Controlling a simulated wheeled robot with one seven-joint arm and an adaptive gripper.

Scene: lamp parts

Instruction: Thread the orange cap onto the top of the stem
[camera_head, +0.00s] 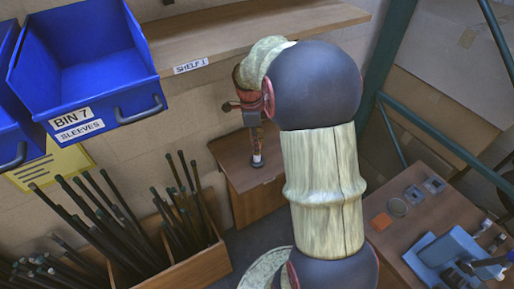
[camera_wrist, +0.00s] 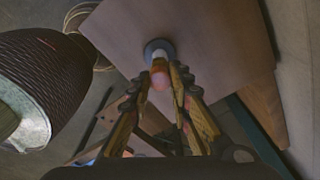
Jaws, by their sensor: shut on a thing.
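My gripper (camera_head: 255,122) points down over a small brown table at the middle of the head view. In the wrist view, my gripper (camera_wrist: 161,76) has its fingers closed around a pinkish-orange piece, which looks like the orange cap (camera_wrist: 160,80). The stem (camera_head: 257,157) shows as a short white upright piece on a round dark base (camera_head: 257,165). In the wrist view, the white stem (camera_wrist: 160,58) and base (camera_wrist: 160,46) lie in line beyond the fingertips. The cap covers part of the stem there; I cannot tell whether they touch or are threaded.
The brown table (camera_head: 232,172) has bare top around the base. A shelf (camera_head: 240,40) runs above and behind. Blue bins (camera_head: 85,65) hang at left above a wooden crate (camera_head: 195,265) of dark rods.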

